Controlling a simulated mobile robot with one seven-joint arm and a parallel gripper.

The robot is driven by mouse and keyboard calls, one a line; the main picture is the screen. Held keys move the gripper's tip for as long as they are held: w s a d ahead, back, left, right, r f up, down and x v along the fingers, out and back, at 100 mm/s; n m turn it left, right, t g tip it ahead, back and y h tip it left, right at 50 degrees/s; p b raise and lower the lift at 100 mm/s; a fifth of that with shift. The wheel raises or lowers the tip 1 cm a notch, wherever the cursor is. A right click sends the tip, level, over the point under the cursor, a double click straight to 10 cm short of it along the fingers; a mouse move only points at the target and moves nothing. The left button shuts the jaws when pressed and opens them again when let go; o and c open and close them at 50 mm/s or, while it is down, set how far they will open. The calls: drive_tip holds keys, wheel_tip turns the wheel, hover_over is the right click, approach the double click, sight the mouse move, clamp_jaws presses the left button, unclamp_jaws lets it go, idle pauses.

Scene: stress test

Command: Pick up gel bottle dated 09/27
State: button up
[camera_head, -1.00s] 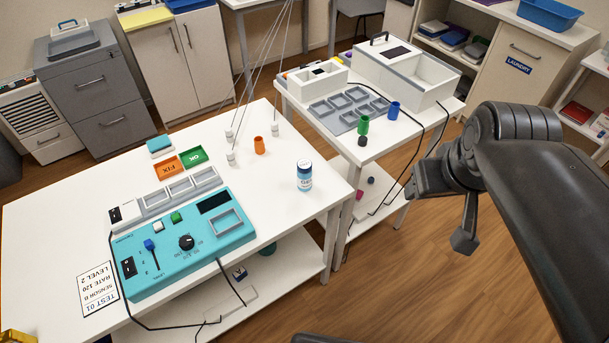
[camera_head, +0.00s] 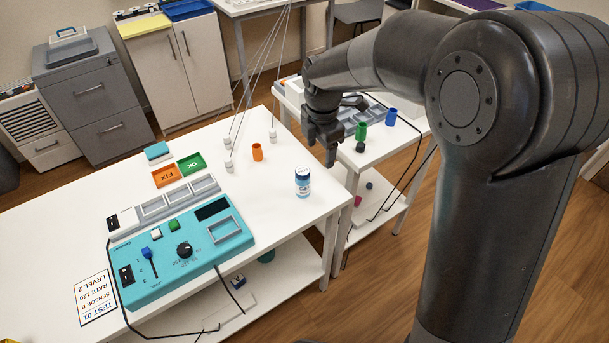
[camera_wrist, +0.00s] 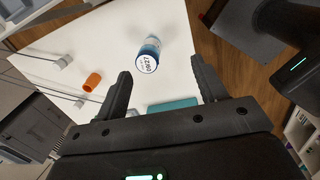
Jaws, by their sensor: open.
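The gel bottle (camera_head: 302,181) stands upright near the right edge of the white table, with a dark blue cap and a blue and white label. In the wrist view the bottle (camera_wrist: 149,54) shows a round white face reading 09/27, ahead of and between the finger lines. My gripper (camera_head: 322,155) is above and behind the bottle in the head view, fingers pointing down, apart from it. In the wrist view my gripper (camera_wrist: 160,78) is open, with nothing between its fingers.
An orange cup (camera_head: 257,152) and several white weights on strings (camera_head: 228,167) stand left of the bottle. A teal test panel (camera_head: 180,255) fills the table's front. Green and orange trays (camera_head: 192,164) lie farther back. A second table holds a green cup (camera_head: 361,131) and a blue cup (camera_head: 391,117).

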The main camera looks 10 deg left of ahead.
sight(302, 183)
drive_tip(key=a+f+n, duration=0.2)
drive_tip(key=w+a+f+n, duration=0.1)
drive_tip(key=a+f+n, duration=0.1)
drive_tip(key=a+f, duration=0.1)
drive_tip(key=shift+w+f+g, duration=0.1)
drive_tip(key=shift+w+g, duration=0.1)
drive_tip(key=shift+g, duration=0.2)
wheel_tip(302, 183, down, 11)
drive_tip(key=shift+s+d+r, duration=0.1)
drive_tip(key=shift+d, duration=0.05)
drive_tip(key=shift+c, duration=0.4)
drive_tip(key=c, duration=1.1)
